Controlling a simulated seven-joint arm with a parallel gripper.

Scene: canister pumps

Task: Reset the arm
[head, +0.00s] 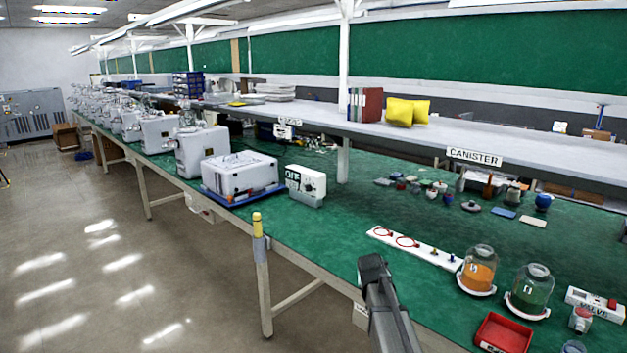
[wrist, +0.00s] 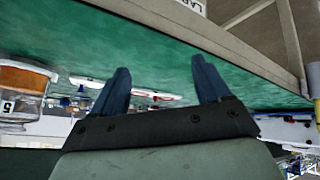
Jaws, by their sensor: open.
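My gripper (head: 371,266) shows in the head view as a dark grey arm end at the table's front edge, left of the jars. In the wrist view my gripper (wrist: 157,68) has two dark blue fingers spread wide with nothing between them. The orange jar (wrist: 22,85) also shows at the left of the wrist view. The white strip with red rings (head: 413,248) lies behind my gripper.
A red tray (head: 503,333) and a white valve box (head: 596,305) lie at the front right. A white OFF box (head: 306,183) and a white machine on a blue tray (head: 240,176) stand at left. A shelf (head: 450,140) runs above the table's back. The green tabletop (head: 330,225) is clear left of my gripper.

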